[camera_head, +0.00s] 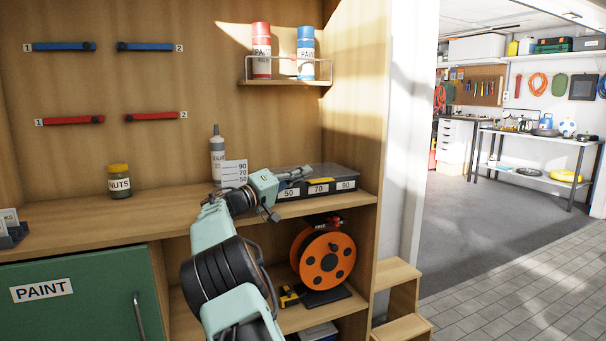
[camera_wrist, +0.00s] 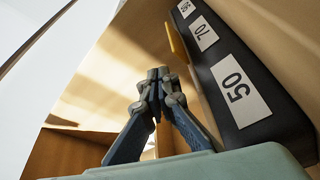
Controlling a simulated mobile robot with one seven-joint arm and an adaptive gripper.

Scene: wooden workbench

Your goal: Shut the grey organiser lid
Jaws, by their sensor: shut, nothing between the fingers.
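The grey organiser (camera_head: 345,172) sits on the bench at the right, its front marked 50, 70 and 90. Its top looks flat and low in the head view; I cannot tell whether the lid is fully down. In the wrist view, its dark front (camera_wrist: 262,75) runs along the right side with the labels turned over, and a yellow tab (camera_wrist: 176,42) sticks out beside it. My gripper (camera_head: 308,172) is shut and empty, at the organiser's left part, hiding some of it. In the wrist view, the fingertips (camera_wrist: 157,73) meet, with a visible gap to the labelled front.
A white bottle (camera_head: 217,150) and a card (camera_head: 234,173) marked 90, 70, 50 stand left of the organiser. A nuts jar (camera_head: 120,182) is farther left. A rack (camera_head: 288,72) with spray cans hangs above. An orange cable reel (camera_head: 327,257) sits below.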

